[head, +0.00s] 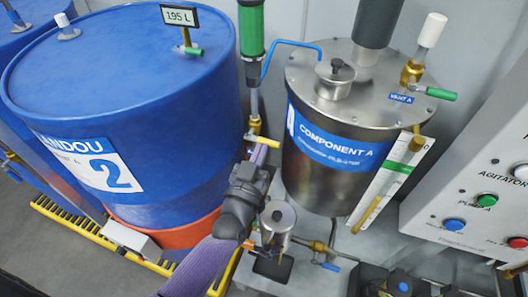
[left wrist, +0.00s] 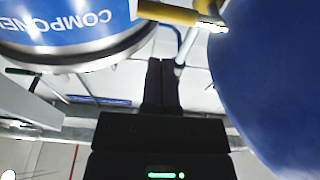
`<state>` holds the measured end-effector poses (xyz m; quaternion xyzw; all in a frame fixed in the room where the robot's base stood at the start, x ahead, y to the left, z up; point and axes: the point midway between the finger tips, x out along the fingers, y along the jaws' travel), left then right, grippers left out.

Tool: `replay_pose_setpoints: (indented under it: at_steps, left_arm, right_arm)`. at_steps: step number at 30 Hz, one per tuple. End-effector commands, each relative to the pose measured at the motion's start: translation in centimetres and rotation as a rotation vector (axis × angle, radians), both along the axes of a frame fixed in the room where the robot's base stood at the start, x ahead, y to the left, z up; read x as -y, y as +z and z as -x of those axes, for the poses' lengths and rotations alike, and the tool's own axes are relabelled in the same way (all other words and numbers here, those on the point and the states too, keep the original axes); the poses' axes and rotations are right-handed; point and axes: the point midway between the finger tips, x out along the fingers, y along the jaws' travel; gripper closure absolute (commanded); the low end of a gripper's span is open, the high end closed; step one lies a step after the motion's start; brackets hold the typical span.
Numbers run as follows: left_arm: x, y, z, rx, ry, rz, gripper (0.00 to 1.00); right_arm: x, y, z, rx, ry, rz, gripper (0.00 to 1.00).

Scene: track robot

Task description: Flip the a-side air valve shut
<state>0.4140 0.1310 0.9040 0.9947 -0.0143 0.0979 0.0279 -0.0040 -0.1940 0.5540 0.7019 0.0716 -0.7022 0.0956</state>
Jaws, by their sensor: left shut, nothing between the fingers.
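A valve with a yellow lever (head: 263,139) sits on the brass fitting below the green cylinder, between the blue drum and the steel tank marked COMPONENT A (head: 326,175). The lever lies roughly crosswise to the pipe. In the left wrist view, a yellow bar (left wrist: 168,13) shows at the top, beyond my fingertips. My left gripper (head: 261,155) is just below the lever in the head view. Its black fingers (left wrist: 160,64) are together and empty, with a visible gap to the bar in the wrist view. I cannot read a label on this valve. My right gripper is not in view.
The blue drum (head: 130,85) stands close on the left. A small metal pot (head: 278,218) stands below my gripper. A green-handled valve (head: 440,94) is on the tank's right, tagged VENT A. A button panel (head: 480,180) is at far right.

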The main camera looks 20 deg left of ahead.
Motion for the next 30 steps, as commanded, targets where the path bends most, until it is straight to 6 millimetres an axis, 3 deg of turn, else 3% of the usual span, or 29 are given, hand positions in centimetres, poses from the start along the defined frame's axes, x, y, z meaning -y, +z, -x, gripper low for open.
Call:
replay_pose_setpoints:
  at_steps: [1,7,30]
  left_arm:
    - [0.0,-1.0,-0.6,-0.001,0.0,0.0,1.0]
    - [0.2,-1.6,-1.9,-0.002,0.0,0.001,1.0]
    - [0.2,-2.3,-2.7,0.001,-0.001,-0.083,1.0]
  right_arm:
    - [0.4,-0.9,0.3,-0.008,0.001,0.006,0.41]
    - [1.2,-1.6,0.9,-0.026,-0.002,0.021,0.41]
    - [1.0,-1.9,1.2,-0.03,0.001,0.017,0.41]
